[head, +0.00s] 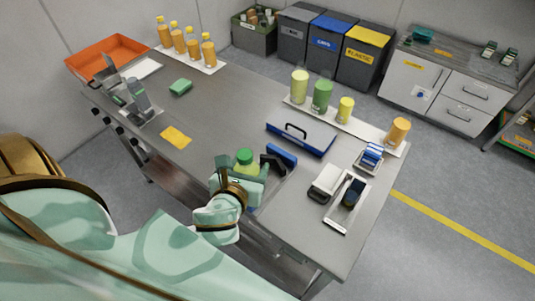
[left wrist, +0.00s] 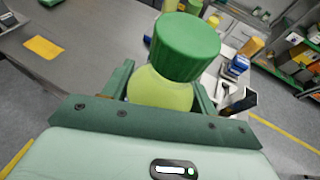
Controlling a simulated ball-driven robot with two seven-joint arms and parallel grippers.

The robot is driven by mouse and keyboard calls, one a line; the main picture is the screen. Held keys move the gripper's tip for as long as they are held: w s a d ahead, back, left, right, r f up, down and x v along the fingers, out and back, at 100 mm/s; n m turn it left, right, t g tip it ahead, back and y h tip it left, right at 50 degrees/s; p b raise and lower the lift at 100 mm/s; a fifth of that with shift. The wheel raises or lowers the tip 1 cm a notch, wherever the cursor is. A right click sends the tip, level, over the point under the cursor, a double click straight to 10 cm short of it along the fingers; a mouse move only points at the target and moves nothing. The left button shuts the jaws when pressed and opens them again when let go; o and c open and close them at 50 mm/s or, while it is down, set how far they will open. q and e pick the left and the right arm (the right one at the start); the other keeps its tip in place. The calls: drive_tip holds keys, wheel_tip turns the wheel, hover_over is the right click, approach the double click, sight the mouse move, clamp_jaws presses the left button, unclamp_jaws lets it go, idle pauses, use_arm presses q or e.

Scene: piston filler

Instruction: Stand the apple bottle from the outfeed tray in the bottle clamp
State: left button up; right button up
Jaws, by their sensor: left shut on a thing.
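The apple bottle (head: 246,167) has a green cap and pale yellow-green contents. My left gripper (head: 242,175) is shut on it at the near edge of the steel table. In the left wrist view the bottle (left wrist: 160,90) sits between the two fingers, cap towards the camera; its lower part is hidden. Just right of the gripper is a black bracket with a blue block (head: 283,155), which looks like the bottle clamp; the gripper partly hides it. The white outfeed tray (head: 372,134) at the back right bears green, yellow and orange bottles. My right gripper is not in view.
A blue-topped case (head: 300,138) with a black handle lies behind the bracket. A tray with a dark handheld device (head: 353,192) is at the right. An orange bin (head: 108,55), a green sponge (head: 181,87) and a yellow cloth (head: 176,137) are left. The table's middle is clear.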

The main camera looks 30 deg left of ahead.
use_arm(q)
drive_tip(key=w+a+f+b, duration=0.1)
drive_tip(key=w+f+b, duration=0.1)
drive_tip(key=w+f, duration=0.2)
drive_tip(key=w+a+f+b, duration=0.1)
drive_tip(key=w+f, duration=0.3)
drive_tip(key=w, duration=0.1)
drive_tip(key=w+a+f+b, duration=0.1)
drive_tip(key=w+f+b, duration=0.1)
drive_tip(key=w+f, duration=0.2)
drive_tip(key=shift+w+a+f+b, duration=0.3)
drive_tip(key=shift+a+f+b, duration=0.05)
drive_tip(key=shift+f, duration=0.2)
drive_tip(key=shift+r, duration=0.15)
drive_tip(key=o, duration=1.3)
